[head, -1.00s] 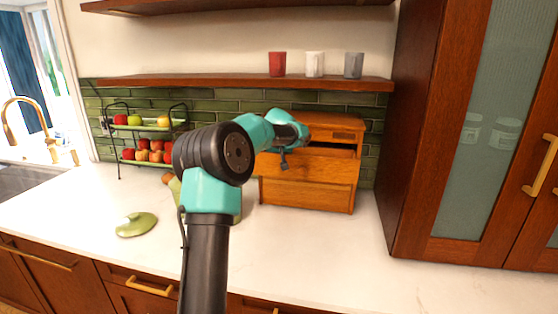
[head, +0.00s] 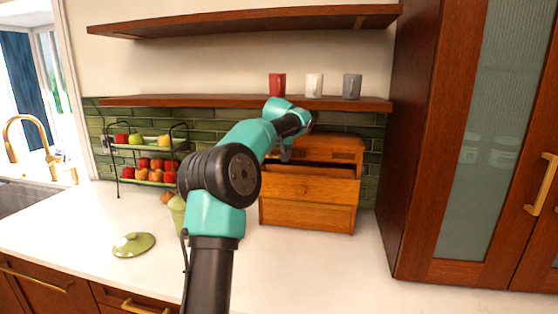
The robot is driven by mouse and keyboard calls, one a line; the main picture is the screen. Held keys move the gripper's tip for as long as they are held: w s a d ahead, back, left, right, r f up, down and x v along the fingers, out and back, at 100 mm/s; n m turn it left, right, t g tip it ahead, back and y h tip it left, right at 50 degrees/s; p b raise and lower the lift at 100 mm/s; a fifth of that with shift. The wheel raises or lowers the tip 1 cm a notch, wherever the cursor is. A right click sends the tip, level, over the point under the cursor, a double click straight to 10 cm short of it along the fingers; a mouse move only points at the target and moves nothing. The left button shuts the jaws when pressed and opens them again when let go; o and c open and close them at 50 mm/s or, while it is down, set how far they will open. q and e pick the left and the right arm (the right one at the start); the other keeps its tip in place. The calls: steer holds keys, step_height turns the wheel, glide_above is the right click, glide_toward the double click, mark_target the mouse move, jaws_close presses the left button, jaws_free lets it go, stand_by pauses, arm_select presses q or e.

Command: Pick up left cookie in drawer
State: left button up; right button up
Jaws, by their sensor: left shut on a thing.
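A wooden drawer box (head: 308,215) stands on the white counter against the green tile wall. Its upper drawer (head: 325,187) is pulled out, with a dark gap above its front. My left gripper (head: 285,156) is above the left part of this open drawer, pointing down. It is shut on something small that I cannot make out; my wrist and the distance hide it. No cookie can be made out in the drawer from here. My right gripper is out of view.
A green jar (head: 178,213) stands partly behind my left arm, and its green lid (head: 134,245) lies on the counter to the left. A two-tier fruit rack (head: 149,177) is at the back left. A shelf (head: 230,102) with three cups hangs above the box. A tall cabinet (head: 400,150) bounds the right.

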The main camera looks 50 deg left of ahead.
arm_select(q)
steer(key=shift+s+d+r, duration=0.1)
steer(key=shift+r, duration=0.7)
steer(key=s+d, duration=1.1)
steer(key=s, duration=0.5)
steer(key=shift+w+f, duration=0.1)
